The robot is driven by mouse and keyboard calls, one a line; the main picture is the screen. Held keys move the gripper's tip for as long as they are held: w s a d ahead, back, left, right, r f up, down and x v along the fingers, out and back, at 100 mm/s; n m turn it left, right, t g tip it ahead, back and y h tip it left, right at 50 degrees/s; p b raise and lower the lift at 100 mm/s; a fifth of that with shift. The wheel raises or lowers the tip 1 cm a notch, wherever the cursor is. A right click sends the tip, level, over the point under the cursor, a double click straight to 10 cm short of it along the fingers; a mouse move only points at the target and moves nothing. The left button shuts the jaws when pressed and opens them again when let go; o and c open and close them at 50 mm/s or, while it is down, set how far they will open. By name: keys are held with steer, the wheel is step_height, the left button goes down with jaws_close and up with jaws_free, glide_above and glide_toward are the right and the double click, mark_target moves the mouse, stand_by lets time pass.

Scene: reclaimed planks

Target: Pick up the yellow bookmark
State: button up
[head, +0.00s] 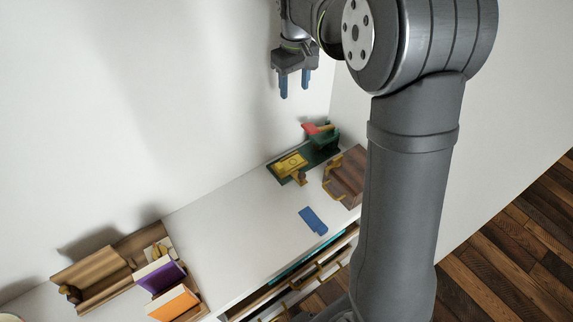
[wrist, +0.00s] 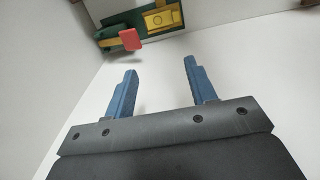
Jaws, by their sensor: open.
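A flat yellow piece (head: 289,164), which looks like the yellow bookmark, lies on a dark green base (head: 318,158) at the back of the white surface.
A red piece (head: 315,129) sits at the green base's back. A brown wooden box (head: 348,176) with a yellow part stands right of it. A blue flat piece (head: 313,220) lies in front. Wooden holders with purple (head: 161,277) and orange (head: 172,303) pieces stand left. The middle surface is clear.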

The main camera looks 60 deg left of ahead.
steer(key=shift+c, duration=0.2)
glide_above(279, 166)
step_height(279, 166, down, 25)
steer(key=shift+w+r, duration=0.15)
steer(key=shift+r, duration=0.05)
steer(key=shift+f, duration=3.1)
jaws_close()
